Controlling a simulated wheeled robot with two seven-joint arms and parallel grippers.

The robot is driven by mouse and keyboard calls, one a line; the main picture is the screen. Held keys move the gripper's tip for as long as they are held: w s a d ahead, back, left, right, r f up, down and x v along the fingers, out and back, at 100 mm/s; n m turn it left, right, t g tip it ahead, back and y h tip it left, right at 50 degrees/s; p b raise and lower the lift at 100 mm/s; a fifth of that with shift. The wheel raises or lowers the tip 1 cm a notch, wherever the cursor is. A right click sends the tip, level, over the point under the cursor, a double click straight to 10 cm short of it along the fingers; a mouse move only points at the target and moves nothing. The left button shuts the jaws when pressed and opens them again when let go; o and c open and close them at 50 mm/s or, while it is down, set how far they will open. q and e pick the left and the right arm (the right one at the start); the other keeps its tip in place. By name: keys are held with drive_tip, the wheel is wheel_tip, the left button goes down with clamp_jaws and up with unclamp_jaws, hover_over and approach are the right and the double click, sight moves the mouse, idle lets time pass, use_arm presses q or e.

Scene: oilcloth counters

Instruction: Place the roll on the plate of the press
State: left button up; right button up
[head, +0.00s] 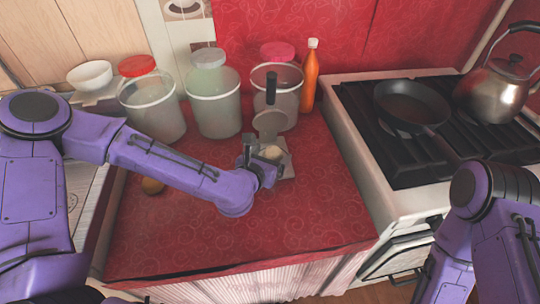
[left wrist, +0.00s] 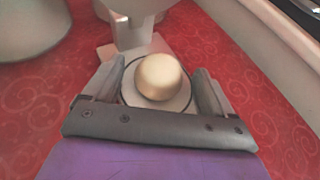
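The press (head: 287,160) stands on the red counter with its round lid (head: 272,122) raised and its dark handle pointing up. A pale, rounded roll (left wrist: 159,77) sits on the round plate (left wrist: 180,107) of the press, seen in the left wrist view. In the head view the roll (head: 272,152) is partly hidden by my left gripper (head: 266,160). The gripper's fingers (left wrist: 160,90) stand on either side of the roll, with visible gaps between them and it. My right gripper is out of view; only its arm shows at the lower right.
Clear jars (head: 213,103) with coloured lids and an orange bottle (head: 310,78) stand behind the press. A brown rounded item (head: 152,186) lies partly behind my left arm. A stove with a pan (head: 410,104) and kettle (head: 493,90) is at right. The front counter (head: 290,225) is clear.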

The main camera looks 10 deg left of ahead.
use_arm(q)
drive_tip(key=shift+r, duration=0.15)
drive_tip(key=shift+s+r, duration=0.15)
drive_tip(key=shift+s, duration=0.1)
drive_tip(key=v, duration=0.3)
drive_tip(key=shift+s+a+r, duration=0.1)
drive_tip(key=shift+s, duration=0.3)
drive_tip(key=s+r+p, duration=0.2)
drive_tip(key=p, duration=0.1)
drive_tip(key=shift+a, duration=0.2)
drive_tip(key=p+v, duration=0.4)
drive_tip(key=p, duration=0.4)
drive_tip(key=shift+s+f, duration=0.1)
drive_tip(key=shift+s, duration=0.15)
drive_tip(key=shift+s+a+p, duration=0.1)
drive_tip(key=shift+s+p, duration=0.2)
drive_tip(key=shift+s+f, duration=0.1)
drive_tip(key=shift+s, duration=0.05)
drive_tip(key=shift+f, duration=0.1)
